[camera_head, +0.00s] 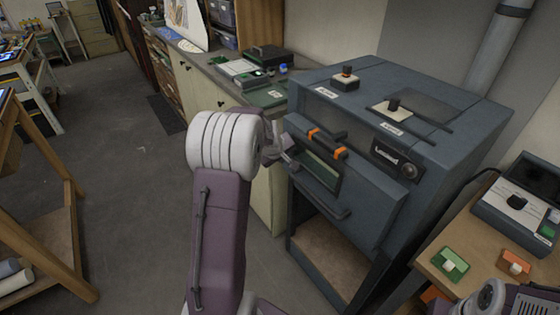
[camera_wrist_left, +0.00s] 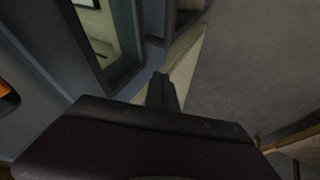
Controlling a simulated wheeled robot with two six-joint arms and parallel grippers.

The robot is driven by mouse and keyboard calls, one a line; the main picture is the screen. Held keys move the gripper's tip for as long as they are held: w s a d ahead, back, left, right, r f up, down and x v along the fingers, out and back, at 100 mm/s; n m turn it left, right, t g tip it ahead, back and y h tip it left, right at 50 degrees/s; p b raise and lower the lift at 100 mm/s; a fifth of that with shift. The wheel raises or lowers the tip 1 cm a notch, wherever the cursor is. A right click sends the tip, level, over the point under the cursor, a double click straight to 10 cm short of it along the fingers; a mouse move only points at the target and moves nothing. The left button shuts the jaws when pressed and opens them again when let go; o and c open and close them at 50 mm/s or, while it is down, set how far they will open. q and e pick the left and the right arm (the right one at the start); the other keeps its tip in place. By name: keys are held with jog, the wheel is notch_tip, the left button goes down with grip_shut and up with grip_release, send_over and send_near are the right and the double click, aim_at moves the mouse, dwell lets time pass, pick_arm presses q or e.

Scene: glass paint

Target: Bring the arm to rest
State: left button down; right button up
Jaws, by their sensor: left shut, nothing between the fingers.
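My left arm (camera_head: 222,215) reaches up from the bottom of the head view, white and purple. My left gripper (camera_head: 284,156) is at its far end, close to the front of the dark blue-grey kiln (camera_head: 385,190); whether it touches cannot be told. In the left wrist view the fingers (camera_wrist_left: 162,90) are together and empty, with the kiln's windowed front (camera_wrist_left: 80,70) on the left. An orange-banded handle (camera_head: 328,145) sits on the kiln front to the right of the gripper. My right gripper is not seen.
A wooden bench (camera_head: 480,262) on the right holds a dark device (camera_head: 520,205) and small green (camera_head: 452,265) and orange (camera_head: 513,264) pads. The grey floor (camera_head: 110,190) on the left is open beside a wooden frame (camera_head: 40,225).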

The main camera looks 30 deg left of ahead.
pick_arm(q)
jog(key=v, duration=0.6)
jog(key=shift+d, duration=0.25)
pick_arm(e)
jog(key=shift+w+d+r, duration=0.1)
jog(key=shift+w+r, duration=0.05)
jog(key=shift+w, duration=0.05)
pick_arm(q)
jog(key=s+d+f+m+g+h, duration=0.15)
jog(key=s+d+m, duration=0.25)
jog(key=d, duration=0.9)
jog(key=s+d+f+m+g, duration=0.2)
jog(key=s+f+m, duration=0.2)
jog(key=s, duration=0.4)
jog(key=s+d+f+m+g, duration=0.2)
jog(key=s+f+m, duration=0.2)
jog(key=s, duration=0.5)
jog(key=shift+s+f+h+p, duration=0.3)
jog(key=shift+f+h, duration=0.05)
jog(key=shift+f, duration=0.25)
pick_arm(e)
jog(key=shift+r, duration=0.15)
pick_arm(q)
jog(key=shift+d+g, duration=0.1)
jog(key=shift+g, duration=0.15)
